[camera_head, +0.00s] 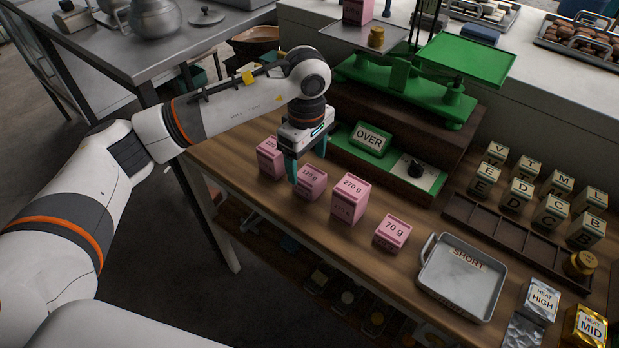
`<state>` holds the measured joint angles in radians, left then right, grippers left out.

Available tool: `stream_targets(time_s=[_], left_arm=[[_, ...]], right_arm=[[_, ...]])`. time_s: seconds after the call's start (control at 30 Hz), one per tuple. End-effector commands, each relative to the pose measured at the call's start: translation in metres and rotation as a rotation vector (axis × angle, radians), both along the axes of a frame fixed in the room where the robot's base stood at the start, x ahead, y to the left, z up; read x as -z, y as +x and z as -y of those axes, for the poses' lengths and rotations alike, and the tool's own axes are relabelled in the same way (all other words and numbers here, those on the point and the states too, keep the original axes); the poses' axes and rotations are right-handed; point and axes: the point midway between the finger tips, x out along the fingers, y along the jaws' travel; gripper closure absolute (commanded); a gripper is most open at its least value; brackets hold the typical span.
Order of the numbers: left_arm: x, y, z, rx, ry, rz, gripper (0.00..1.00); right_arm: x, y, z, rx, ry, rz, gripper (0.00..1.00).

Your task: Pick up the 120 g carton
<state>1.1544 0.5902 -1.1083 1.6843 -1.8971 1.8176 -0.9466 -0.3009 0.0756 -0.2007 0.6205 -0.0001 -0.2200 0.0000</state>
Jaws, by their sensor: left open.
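The pink 120 g carton (310,182) stands upright on the wooden bench in a row of pink cartons. My left gripper (307,167) points down at its upper end, with its fingers open. One finger is at the carton's left side, by the gap to the leftmost carton, and the other is at its far right. Whether either finger touches the carton I cannot tell. My right gripper is not in view.
A pink carton with a partly hidden label (270,158) stands close on the left. The 270 g carton (350,198) and the 70 g carton (392,232) stand to the right. Behind are an OVER sign (371,138) and a green balance (400,78). A metal SHORT tray (462,277) lies right.

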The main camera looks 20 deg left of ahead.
Motion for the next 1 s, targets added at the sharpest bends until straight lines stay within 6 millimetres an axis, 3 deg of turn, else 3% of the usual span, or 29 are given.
stream_targets(time_s=[0.4, 0.7, 1.0], left_arm=[[0.049, -0.001, 0.005, -0.001, 0.0, -0.003, 0.25], [0.054, 0.0, 0.005, 0.0, 0.0, 0.001, 0.26], [0.054, 0.0, 0.005, 0.0, 0.0, 0.001, 0.75]], right_arm=[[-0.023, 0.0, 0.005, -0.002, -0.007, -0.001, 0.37], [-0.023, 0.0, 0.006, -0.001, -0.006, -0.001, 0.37], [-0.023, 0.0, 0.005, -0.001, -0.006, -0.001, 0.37]])
